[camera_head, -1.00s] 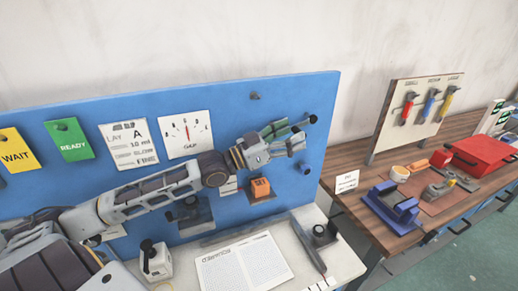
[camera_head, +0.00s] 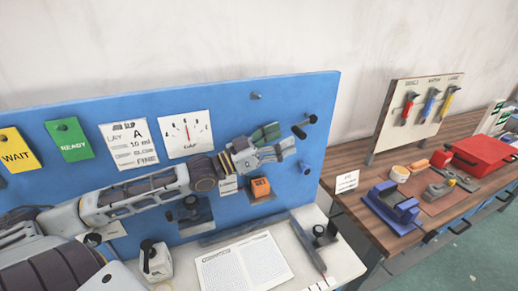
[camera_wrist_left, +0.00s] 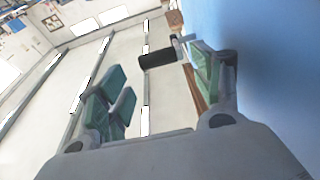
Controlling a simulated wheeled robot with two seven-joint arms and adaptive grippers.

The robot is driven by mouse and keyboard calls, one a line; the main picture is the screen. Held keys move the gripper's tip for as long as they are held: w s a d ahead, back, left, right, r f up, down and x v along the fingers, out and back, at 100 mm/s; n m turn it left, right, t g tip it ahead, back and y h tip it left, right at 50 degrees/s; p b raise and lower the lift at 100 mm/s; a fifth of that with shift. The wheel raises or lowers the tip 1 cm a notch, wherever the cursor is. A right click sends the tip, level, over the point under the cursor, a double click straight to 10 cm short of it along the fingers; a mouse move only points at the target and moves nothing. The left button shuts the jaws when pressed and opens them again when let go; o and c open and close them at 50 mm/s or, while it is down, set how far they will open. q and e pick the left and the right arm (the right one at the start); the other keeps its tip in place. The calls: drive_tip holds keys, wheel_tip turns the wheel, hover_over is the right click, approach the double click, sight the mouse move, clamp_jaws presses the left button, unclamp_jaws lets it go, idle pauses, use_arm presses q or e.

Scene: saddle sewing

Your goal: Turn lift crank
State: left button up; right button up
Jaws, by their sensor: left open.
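The crank (camera_head: 305,127), a dark grip on a short metal arm, stands out from the right part of the blue panel. In the left wrist view its black grip (camera_wrist_left: 157,59) and metal arm show between the spread fingers, nearer the right finger and farther out. My left gripper (camera_head: 280,142) is open and empty, just left of the crank in the head view. Its green-padded fingers also show in the left wrist view (camera_wrist_left: 165,88). I cannot tell whether a finger touches the crank. My right gripper is in neither view.
The blue panel (camera_head: 300,95) stands close behind my left arm. An orange block (camera_head: 260,187) and a blue peg (camera_head: 304,167) are on it below the gripper. A wooden bench (camera_head: 345,205) with tools stands right.

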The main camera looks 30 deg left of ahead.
use_arm(q)
drive_tip(key=shift+v, duration=1.85)
drive_tip(key=shift+v, duration=1.1)
drive_tip(key=shift+s+f, duration=0.1)
drive_tip(key=shift+s, duration=0.05)
